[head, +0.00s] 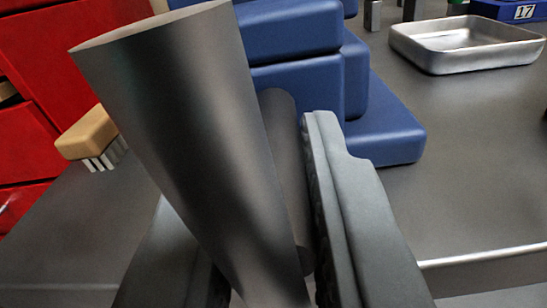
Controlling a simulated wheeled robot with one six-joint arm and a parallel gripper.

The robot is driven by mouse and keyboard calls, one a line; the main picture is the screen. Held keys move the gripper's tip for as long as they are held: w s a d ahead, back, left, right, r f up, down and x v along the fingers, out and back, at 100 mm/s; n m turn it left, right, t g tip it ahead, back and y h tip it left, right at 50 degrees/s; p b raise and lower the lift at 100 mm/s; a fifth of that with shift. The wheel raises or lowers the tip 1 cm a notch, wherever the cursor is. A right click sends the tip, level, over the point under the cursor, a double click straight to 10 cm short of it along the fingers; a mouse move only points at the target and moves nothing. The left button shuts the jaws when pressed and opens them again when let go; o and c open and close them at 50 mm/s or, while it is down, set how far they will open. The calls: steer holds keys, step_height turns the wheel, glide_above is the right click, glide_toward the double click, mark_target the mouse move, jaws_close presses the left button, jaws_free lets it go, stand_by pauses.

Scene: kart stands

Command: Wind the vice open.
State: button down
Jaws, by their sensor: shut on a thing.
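The blue vice (381,134) stands on a grey bench top, in the upper middle of the head view. A short grey round spindle (286,140) comes from the vice towards me. A thick grey round bar (185,130), which looks like the vice handle, crosses in front of it, tilted with its upper end to the left. My gripper (245,200) is shut on this bar, with the ribbed right finger beside it and the left finger partly behind it. The bar's lower end and the vice jaws' gap cannot be seen.
A wooden brush (87,138) with pale bristles stands at the left, by red drawers (50,55). A metal tray (465,58) and a blue box marked 17 (500,11) stand at the upper right. The bench right of the vice is clear up to its front edge.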

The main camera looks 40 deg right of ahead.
steer(key=m, duration=0.4)
steer(key=shift+m, duration=0.3)
steer(key=m, duration=0.9)
steer(key=shift+m, duration=2.3)
steer(key=c, duration=1.4)
jaws_free()
steer(key=shift+o, duration=0.2)
steer(key=v, duration=1.7)
steer(key=shift+s, duration=0.2)
steer(key=shift+a, duration=0.15)
